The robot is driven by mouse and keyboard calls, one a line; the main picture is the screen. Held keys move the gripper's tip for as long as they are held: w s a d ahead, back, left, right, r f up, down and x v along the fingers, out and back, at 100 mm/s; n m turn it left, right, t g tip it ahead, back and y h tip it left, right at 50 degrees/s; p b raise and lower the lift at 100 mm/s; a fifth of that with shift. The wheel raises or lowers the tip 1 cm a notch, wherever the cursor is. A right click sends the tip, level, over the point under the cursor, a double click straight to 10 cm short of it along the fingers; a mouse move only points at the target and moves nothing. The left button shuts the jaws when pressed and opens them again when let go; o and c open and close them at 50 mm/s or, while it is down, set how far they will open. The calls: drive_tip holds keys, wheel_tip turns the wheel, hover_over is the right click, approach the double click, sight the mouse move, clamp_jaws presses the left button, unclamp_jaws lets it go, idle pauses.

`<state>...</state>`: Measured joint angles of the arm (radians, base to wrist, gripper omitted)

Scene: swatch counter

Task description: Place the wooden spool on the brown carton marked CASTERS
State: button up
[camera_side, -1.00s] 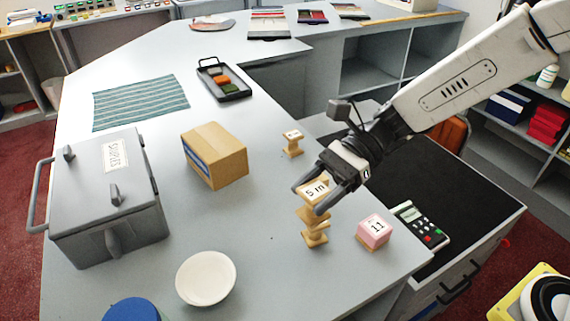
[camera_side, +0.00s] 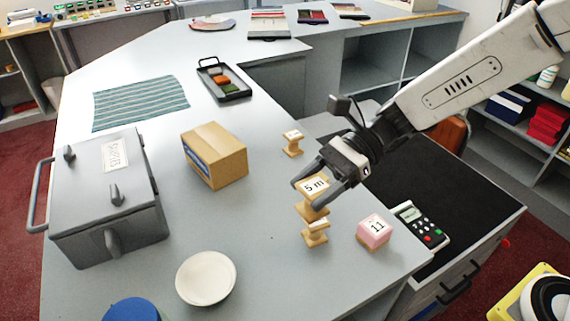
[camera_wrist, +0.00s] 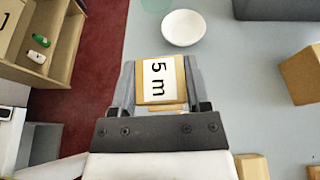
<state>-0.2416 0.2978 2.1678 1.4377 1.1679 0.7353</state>
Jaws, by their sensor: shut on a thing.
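A wooden spool (camera_side: 314,189) with a "5 m" label on its top is between the fingers of my gripper (camera_side: 322,190), which is shut on it. The spool also shows in the wrist view (camera_wrist: 160,82), label facing the camera. Directly under it in the side view is another wooden spool (camera_side: 316,236) on the counter; I cannot tell whether a small gap parts them. A brown carton (camera_side: 218,158) with a blue label on one side stands to the left and farther back. Its marking is not readable. It also shows at the right of the wrist view (camera_wrist: 303,76).
A third spool (camera_side: 292,143) stands near the carton. A pink block marked 11 (camera_side: 373,232) is right of the held spool. A white bowl (camera_side: 206,278), a grey lidded box (camera_side: 105,200) and a black tray (camera_side: 222,82) are on the counter. The counter between bowl and carton is clear.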

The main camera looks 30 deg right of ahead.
drive_tip(key=w+r+m+t+h, duration=0.1)
drive_tip(key=w+r+m+t, duration=0.2)
drive_tip(key=w, duration=0.2)
drive_tip(key=w+r+m+t+h, duration=0.1)
drive_tip(key=w+r+m+t, duration=0.1)
drive_tip(key=w, duration=0.4)
drive_tip(key=w+a+r+m+t+h, duration=0.1)
drive_tip(key=w+r+m+t+h, duration=0.1)
drive_tip(key=w+r+m+t, duration=0.1)
drive_tip(key=shift+w+r+m+t, duration=0.3)
drive_tip(key=shift+w+m+t, duration=0.6)
drive_tip(key=shift+w+t, duration=0.55)
drive_tip(key=shift+w+a+g, duration=0.1)
drive_tip(key=shift+w+g, duration=0.15)
drive_tip(key=shift+w+a+f, duration=0.85)
drive_tip(key=shift+w+f, duration=0.7)
drive_tip(key=shift+w, duration=0.5)
drive_tip(key=shift+w+a+f, duration=0.9)
drive_tip(key=shift+w+f, duration=0.7)
drive_tip(key=shift+w, duration=0.4)
drive_tip(key=shift+w+a+f, duration=0.85)
drive_tip(key=shift+w+f, duration=0.7)
drive_tip(key=shift+w, duration=0.5)
